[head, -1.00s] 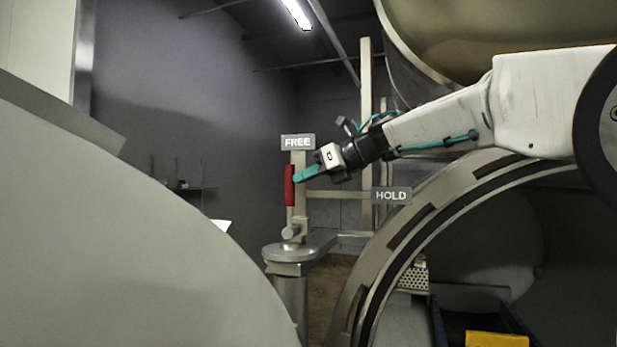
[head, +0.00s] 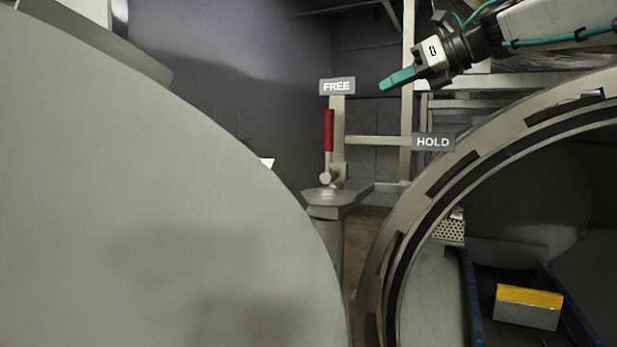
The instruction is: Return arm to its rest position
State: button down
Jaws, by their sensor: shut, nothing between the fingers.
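My gripper (head: 398,79) is at the upper right in the head view, with teal fingers pointing left and slightly down. The fingers are together with nothing between them. It hangs in the air to the right of the FREE sign (head: 337,86) and above the HOLD sign (head: 433,142). The red lever handle (head: 328,130) stands upright below the FREE sign, apart from my gripper. My arm runs out of view at the upper right.
A large grey rounded door (head: 150,200) fills the left. The round vessel opening's rim (head: 440,185) is at the right, below my arm. Inside are a blue-edged track (head: 474,300) and a grey box with a yellow top (head: 529,308). The lever sits on a post (head: 335,205).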

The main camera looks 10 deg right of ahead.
jog(key=s+d+m+t+h, duration=0.1)
jog(key=d+m+t+h, duration=0.3)
jog(key=m, duration=0.7)
jog(key=d+m+t+h, duration=0.2)
jog(key=m+t+h, duration=0.4)
jog(key=m, duration=0.6)
jog(key=s+d+f+m+g+h, duration=0.2)
jog(key=s+f+m+g+h, duration=0.15)
jog(key=f+m, duration=0.35)
jog(key=s+d+f+m+g+h, duration=0.25)
jog(key=s+f+m, duration=0.25)
jog(key=f, duration=0.4)
jog(key=s+a+f+m+g+y, duration=0.3)
jog(key=s+a+f+m+g, duration=0.1)
jog(key=s+f, duration=0.7)
jog(key=s+a+f+m+g+y, duration=0.3)
jog(key=s+a+f+m+g, duration=0.2)
jog(key=s+f+g, duration=0.3)
jog(key=s+a+f, duration=0.1)
jog(key=s+f, duration=0.3)
jog(key=f, duration=0.1)
jog(key=shift+s+a+f, duration=0.15)
jog(key=shift+a+f, duration=0.05)
jog(key=shift+a, duration=0.05)
